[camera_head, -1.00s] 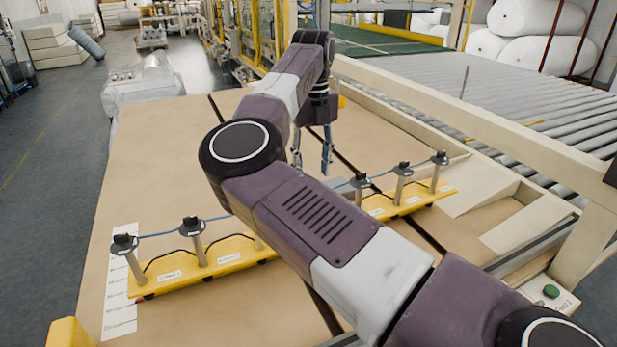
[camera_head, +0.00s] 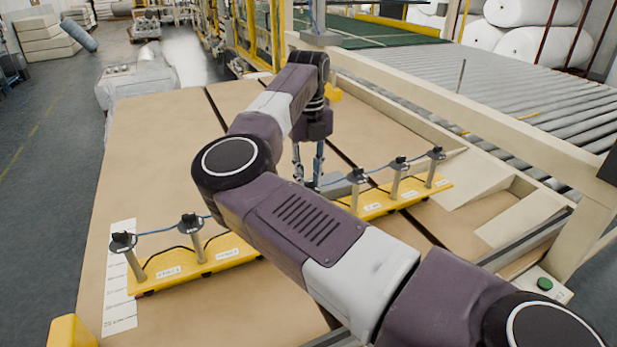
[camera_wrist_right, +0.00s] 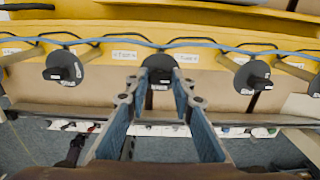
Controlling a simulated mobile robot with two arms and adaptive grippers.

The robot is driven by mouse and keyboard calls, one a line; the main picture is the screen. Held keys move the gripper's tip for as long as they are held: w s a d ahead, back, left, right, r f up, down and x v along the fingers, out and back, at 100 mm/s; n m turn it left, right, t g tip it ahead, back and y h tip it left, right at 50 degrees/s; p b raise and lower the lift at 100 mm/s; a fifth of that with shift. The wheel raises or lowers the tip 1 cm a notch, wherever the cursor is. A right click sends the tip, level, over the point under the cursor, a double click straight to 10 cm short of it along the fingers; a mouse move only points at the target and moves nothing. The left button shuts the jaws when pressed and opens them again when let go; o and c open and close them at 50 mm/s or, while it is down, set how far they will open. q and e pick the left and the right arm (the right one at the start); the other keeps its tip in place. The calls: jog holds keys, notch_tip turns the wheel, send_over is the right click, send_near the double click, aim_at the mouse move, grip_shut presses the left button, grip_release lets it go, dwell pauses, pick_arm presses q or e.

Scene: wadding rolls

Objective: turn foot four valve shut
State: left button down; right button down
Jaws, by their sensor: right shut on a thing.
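My right gripper (camera_head: 309,182) points down at the row of suction feet. In the wrist view its two fingers (camera_wrist_right: 159,88) are shut on the black valve (camera_wrist_right: 160,68) of a middle foot, one finger on each side. My forearm hides part of this row in the head view, and I cannot read this foot's number. A neighbouring foot's valve (camera_wrist_right: 62,68) shows left and another (camera_wrist_right: 252,77) right, both untouched. In the head view a foot with a black valve (camera_head: 357,175) stands just right of my gripper. My left gripper is not in view.
The feet stand on a yellow bar (camera_head: 385,205) with white labels, and a blue hose links their tops. The bar lies on a tan table (camera_head: 160,140). A beige rail and roller conveyor (camera_head: 480,90) are on the right. A green button box (camera_head: 545,284) is lower right.

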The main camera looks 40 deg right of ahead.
jog(key=shift+m+b, duration=1.3)
jog(key=shift+m, duration=0.3)
jog(key=m+b, duration=0.1)
jog(key=m, duration=0.3)
jog(key=shift+m+b, duration=0.3)
jog(key=m, duration=0.4)
jog(key=shift+r+m, duration=0.1)
jog(key=shift+m, duration=0.2)
jog(key=m, duration=0.5)
jog(key=shift+m, duration=0.4)
jog(key=c, duration=1.7)
grip_release()
